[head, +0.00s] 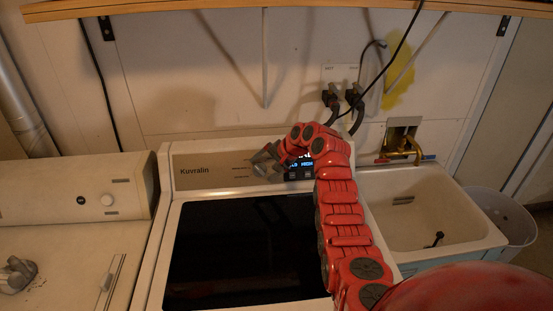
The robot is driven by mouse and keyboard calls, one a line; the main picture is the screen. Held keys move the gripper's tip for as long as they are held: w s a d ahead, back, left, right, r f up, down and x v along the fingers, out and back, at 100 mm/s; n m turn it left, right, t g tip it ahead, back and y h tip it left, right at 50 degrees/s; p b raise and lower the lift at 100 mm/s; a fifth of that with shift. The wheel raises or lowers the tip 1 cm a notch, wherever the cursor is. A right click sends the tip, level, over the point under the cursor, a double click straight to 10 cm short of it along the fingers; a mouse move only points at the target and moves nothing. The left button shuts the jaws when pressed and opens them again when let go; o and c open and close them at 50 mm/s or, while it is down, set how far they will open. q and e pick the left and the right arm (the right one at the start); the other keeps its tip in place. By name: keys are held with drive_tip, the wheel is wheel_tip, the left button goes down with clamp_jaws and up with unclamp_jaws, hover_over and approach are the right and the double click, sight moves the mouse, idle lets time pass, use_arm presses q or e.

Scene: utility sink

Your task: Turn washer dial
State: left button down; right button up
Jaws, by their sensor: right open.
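The white washer marked Kuvralin (195,171) stands in the middle, with a dark glass lid and a brown-grey control panel along the back. A small lit display (307,164) shows on the panel, partly covered by my right arm. My right gripper (263,161) is open, its grey fingers pointing left at the panel, just left of the display. I cannot make out the washer's dial clearly; the gripper covers that part of the panel. I cannot tell whether the fingers touch anything. My left gripper is not in view.
A beige machine (60,190) with a white knob (107,200) stands at left. A small grey thing (18,275) lies on its top; I cannot tell what. A utility sink (425,215) with a brass tap (405,148) is at right. A wooden shelf (250,5) hangs above.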

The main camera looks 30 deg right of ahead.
drive_tip(key=v, duration=1.6)
drive_tip(key=shift+s+r+p, duration=0.3)
drive_tip(key=shift+p, duration=0.05)
drive_tip(key=shift+d, duration=0.15)
